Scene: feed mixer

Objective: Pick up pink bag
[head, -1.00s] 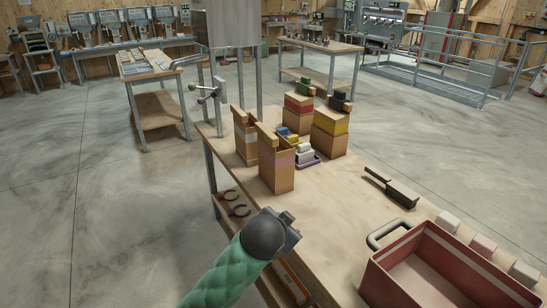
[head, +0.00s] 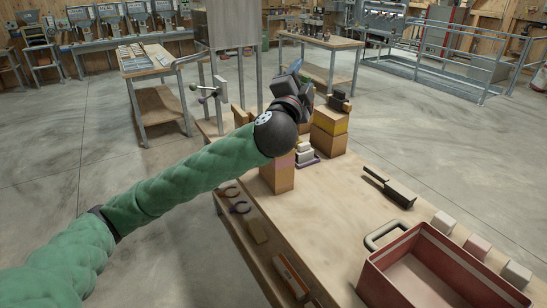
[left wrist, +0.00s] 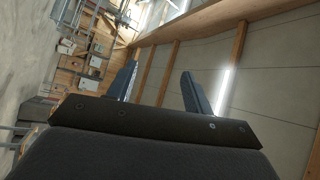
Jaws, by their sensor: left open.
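The pink bag is a brown paper bag with a pink band (head: 278,178) standing upright on the wooden table. In the head view my left forearm and wrist hide its upper part. My left gripper (head: 296,76) is raised above the bags, with its fingers pointing up and away. It is open and empty. In the left wrist view its two fingers (left wrist: 158,92) stand apart, with only wall and ceiling between them and no bag. My right gripper is not in view.
A yellow-banded bag (head: 329,138) stands right of the pink bag. Small blocks on a purple tray (head: 309,162) lie between. A black-handled tool (head: 390,187) and a red bin (head: 440,265) are to the right. The table's middle (head: 330,220) is clear.

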